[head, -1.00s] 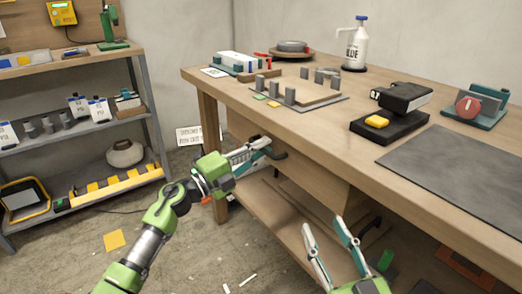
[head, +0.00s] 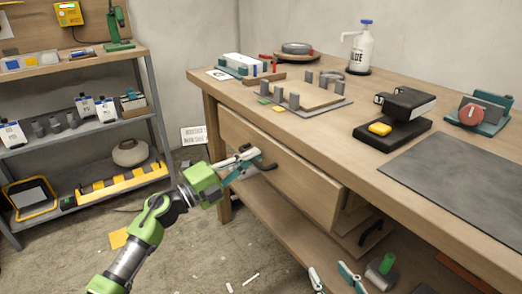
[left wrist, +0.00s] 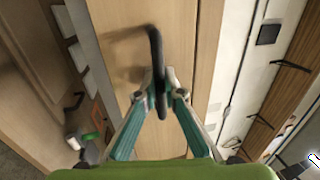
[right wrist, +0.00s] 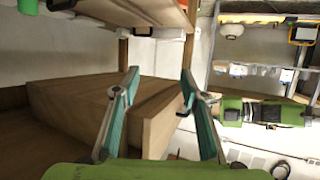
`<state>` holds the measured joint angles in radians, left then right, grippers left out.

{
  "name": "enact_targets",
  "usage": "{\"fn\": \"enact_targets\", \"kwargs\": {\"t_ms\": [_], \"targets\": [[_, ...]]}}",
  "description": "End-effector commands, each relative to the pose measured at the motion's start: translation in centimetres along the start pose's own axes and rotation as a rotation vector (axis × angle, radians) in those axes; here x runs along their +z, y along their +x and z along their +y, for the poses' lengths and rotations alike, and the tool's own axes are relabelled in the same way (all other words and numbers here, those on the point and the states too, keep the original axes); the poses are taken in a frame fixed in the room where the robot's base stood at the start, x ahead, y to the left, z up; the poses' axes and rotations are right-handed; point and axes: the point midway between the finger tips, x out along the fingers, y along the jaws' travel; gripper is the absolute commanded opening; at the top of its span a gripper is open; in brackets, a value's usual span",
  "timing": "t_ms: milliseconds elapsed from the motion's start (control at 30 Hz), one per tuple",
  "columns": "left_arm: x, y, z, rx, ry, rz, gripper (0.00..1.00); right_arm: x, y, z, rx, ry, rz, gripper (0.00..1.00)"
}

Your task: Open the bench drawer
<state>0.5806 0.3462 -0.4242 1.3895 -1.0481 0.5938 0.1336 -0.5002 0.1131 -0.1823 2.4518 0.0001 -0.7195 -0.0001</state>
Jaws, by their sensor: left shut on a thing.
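The bench drawer (head: 285,177) stands out from under the bench top in the head view, with its side showing at the right. Its black handle (left wrist: 157,62) is between the fingers of my left gripper (left wrist: 162,100), which is shut on it. In the head view my left gripper (head: 250,163) meets the handle at the drawer's front. My right gripper (right wrist: 155,90) is open with nothing between its fingertips. It sits low at the bottom of the head view, and the wooden drawer shows beyond its fingers in the right wrist view.
The workbench (head: 330,125) carries a clamp plate, a glue bottle (head: 358,48), a black device and a dark mat (head: 460,165). A second black handle (head: 371,232) shows lower down. Shelves (head: 75,135) stand at the left. The floor before the drawer is mostly clear.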

Motion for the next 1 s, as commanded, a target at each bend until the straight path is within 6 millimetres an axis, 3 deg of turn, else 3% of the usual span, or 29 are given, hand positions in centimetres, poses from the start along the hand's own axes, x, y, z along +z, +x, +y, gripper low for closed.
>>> {"fn": "enact_targets", "kwargs": {"t_ms": [200, 500, 800, 1000], "targets": [[0.0, -3.9, -0.8, 0.006, -0.001, -0.001, 0.00, 6.4, -2.3, 0.9, 0.019, 0.002, -0.307, 0.40], [0.0, -9.9, -1.8, 0.008, -0.001, -0.002, 0.00, 12.7, -6.9, 1.6, 0.037, 0.008, -0.625, 0.40], [0.0, -16.6, -3.1, 0.006, -0.001, -0.001, 0.00, 15.3, -9.8, 1.9, 0.045, 0.013, -0.775, 0.40], [0.0, -19.3, -3.6, 0.005, 0.000, 0.000, 0.00, 15.6, -10.2, 1.9, 0.046, 0.014, -0.796, 0.40]]}}
